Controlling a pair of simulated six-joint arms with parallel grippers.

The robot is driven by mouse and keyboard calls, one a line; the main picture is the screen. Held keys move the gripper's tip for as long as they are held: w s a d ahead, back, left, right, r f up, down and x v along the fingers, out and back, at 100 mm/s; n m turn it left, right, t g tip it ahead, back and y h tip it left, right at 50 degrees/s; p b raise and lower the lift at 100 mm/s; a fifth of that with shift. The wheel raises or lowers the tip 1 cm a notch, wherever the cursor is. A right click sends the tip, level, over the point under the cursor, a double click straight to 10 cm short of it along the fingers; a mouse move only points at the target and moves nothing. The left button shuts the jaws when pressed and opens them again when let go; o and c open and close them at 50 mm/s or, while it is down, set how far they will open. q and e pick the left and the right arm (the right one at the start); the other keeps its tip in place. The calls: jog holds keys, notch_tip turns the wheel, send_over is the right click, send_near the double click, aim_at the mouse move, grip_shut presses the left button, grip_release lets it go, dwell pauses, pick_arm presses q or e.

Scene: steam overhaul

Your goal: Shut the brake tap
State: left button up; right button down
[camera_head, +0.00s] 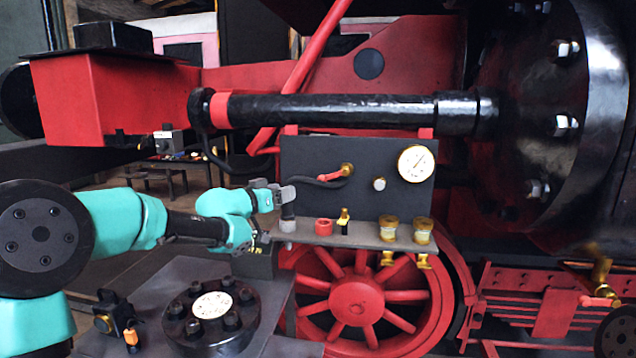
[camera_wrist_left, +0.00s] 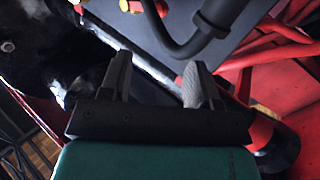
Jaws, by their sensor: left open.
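A tap with a red lever (camera_head: 329,176) and a brass body sits on the upright dark panel, and a black hose runs left from it. The lever points left and slightly down. I cannot tell for sure that this is the brake tap. Another brass tap (camera_head: 600,268) with red on it is at the far right. My left gripper (camera_head: 284,193) is at the panel's left edge, left of the red lever and apart from it. In the left wrist view its fingers (camera_wrist_left: 158,78) are apart with nothing between them. Red and brass parts (camera_wrist_left: 140,6) show at that view's top edge. My right gripper is out of view.
The dark panel (camera_head: 305,160) carries a white gauge (camera_head: 416,163). Its shelf (camera_head: 360,241) holds a red cup (camera_head: 323,228), a small brass piece (camera_head: 344,222) and two brass-topped jars. A bench with a bolted black flange (camera_head: 245,318) stands below my left arm.

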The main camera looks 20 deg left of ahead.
pick_arm(q)
send_near(333, 176)
jog(key=w+f, duration=0.1)
jog(key=w, duration=0.6)
jog(key=shift+w+d+f, duration=0.15)
jog(key=shift+d+f, duration=0.05)
jog(key=shift+f, duration=0.05)
grip_shut()
